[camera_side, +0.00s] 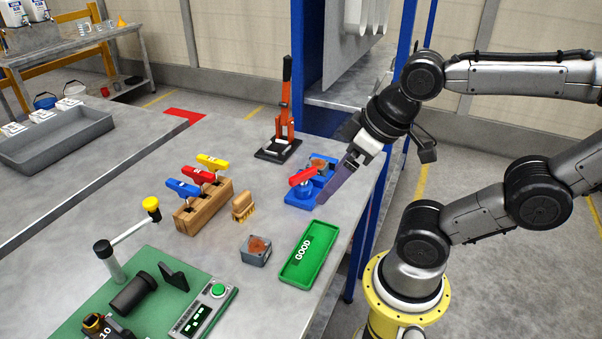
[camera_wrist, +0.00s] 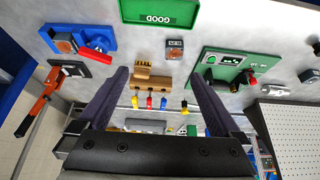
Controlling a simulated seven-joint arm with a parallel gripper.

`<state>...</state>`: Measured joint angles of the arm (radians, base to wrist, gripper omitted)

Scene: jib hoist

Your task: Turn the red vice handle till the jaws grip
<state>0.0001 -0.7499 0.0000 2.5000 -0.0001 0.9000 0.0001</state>
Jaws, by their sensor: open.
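The blue vice (camera_side: 298,199) stands near the table's right edge, with a brown-topped block (camera_side: 318,163) at its far end. Its red handle (camera_side: 302,177) lies across the top of a round blue knob. In the wrist view the vice (camera_wrist: 80,33) and red handle (camera_wrist: 97,58) are at the upper left, outside my fingers. My gripper (camera_side: 326,196) is open and empty, pointing down; in the side view its fingers overlap the vice's right side. In the wrist view the two fingers (camera_wrist: 157,76) are wide apart. I cannot tell whether the jaws touch the block.
An orange-handled toggle clamp (camera_side: 284,125) stands behind the vice. A green GOOD tray (camera_side: 303,262) and a grey block (camera_side: 256,250) lie in front. A brush (camera_side: 243,206) and a wooden rack (camera_side: 205,213) of coloured-handled tools stand left. A blue post rises behind.

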